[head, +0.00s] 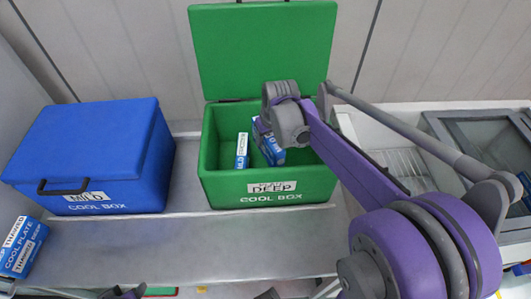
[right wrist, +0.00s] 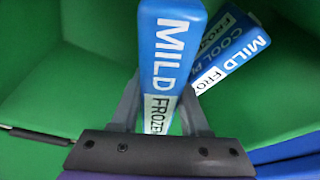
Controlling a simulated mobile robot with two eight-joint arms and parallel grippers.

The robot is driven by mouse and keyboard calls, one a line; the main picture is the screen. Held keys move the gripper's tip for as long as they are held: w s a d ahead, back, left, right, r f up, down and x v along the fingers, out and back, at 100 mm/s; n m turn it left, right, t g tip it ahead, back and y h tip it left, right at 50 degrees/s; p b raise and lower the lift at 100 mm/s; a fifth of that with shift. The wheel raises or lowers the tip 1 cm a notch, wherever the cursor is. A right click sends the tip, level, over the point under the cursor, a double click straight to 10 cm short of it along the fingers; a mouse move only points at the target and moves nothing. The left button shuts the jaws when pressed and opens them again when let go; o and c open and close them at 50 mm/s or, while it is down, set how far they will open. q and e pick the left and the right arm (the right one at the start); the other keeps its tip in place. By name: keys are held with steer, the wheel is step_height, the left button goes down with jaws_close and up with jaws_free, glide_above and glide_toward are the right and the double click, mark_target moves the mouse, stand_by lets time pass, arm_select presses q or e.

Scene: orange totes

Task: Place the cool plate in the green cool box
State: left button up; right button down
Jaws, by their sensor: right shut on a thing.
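The green cool box (head: 220,183) stands open with its lid (head: 262,50) raised; its label reads DEEP. My right gripper (head: 267,130) is inside the box opening. In the right wrist view my right gripper (right wrist: 158,112) is shut on a blue cool plate (right wrist: 170,50) marked MILD and FROZEN. This held plate seems to be the one below the gripper in the head view (head: 270,150). A second cool plate (right wrist: 230,45), also marked MILD, lies in the box; it seems to show at left inside it (head: 242,150). At the bottom edge is part of my left arm; its fingers are not clear.
A closed blue cool box (head: 90,150) labelled MILD stands to the left on the same grey shelf (head: 180,250). Another cool plate (head: 20,245), marked THAWED, is at the left edge. A grey-framed glass-lidded unit (head: 470,145) is at right. Shelf front is clear.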

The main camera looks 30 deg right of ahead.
mark_target(272, 138)
step_height(272, 138, down, 2)
steer(key=shift+f, duration=0.2)
steer(key=shift+f+b, duration=0.3)
steer(key=shift+f, duration=1.85)
steer(key=shift+f, duration=0.1)
steer(key=shift+c, duration=2)
jaws_free()
steer(key=shift+r, duration=0.25)
steer(key=p+v, duration=0.1)
steer(key=v, duration=1.1)
steer(key=shift+s+f, duration=0.1)
